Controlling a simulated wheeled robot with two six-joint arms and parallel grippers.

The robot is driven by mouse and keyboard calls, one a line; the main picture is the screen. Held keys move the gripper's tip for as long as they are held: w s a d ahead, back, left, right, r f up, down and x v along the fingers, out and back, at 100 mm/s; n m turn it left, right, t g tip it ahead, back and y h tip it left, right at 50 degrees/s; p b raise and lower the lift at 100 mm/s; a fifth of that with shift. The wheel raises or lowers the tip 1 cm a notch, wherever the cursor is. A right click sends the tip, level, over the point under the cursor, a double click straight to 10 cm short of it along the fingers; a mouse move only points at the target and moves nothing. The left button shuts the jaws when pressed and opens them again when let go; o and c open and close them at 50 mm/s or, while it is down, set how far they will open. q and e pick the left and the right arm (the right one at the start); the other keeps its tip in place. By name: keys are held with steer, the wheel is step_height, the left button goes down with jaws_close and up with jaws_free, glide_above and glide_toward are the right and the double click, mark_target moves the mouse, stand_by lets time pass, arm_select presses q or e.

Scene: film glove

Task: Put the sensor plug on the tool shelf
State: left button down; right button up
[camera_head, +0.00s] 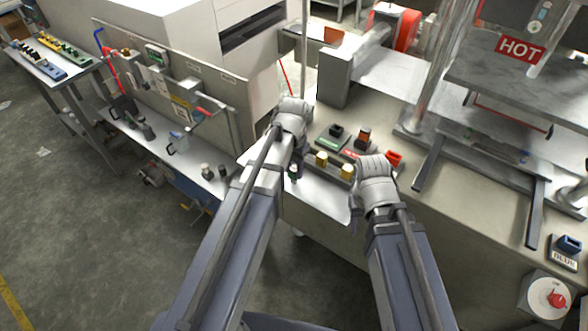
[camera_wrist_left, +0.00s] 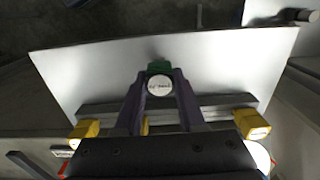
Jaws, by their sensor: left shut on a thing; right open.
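My left gripper (camera_head: 291,120) is over the white worktop (camera_head: 318,200) in the head view. In the left wrist view its fingers (camera_wrist_left: 160,92) are shut on a small green plug with a round white face (camera_wrist_left: 159,85); the lettering is too small to read. The green plug also shows below my left wrist in the head view (camera_head: 294,172). A tool shelf (camera_head: 160,143) with cups and small bottles runs below an upright panel at the left. My right gripper (camera_head: 376,180) is open at the worktop's right side; its fingertips are mostly hidden.
Yellow blocks (camera_head: 321,158) sit in a grey rack between my grippers, with dark, red and green items behind. A metal frame (camera_head: 485,150) with a HOT sign (camera_head: 520,49) stands at the right. A side table (camera_head: 50,60) with coloured parts is at the far left.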

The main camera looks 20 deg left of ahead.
mark_target(294, 168)
arm_select(q)
steer(key=c, duration=0.5)
jaws_free()
step_height(294, 168, up, 12)
steer(key=p, duration=1.3)
steer(key=s+d+y, duration=0.1)
steer(key=s+d, duration=0.9)
steer(key=s, duration=0.4)
steer(key=shift+s+d+r+b, duration=0.15)
steer(key=shift+s+d+b, duration=0.1)
steer(key=shift+d+b, duration=0.05)
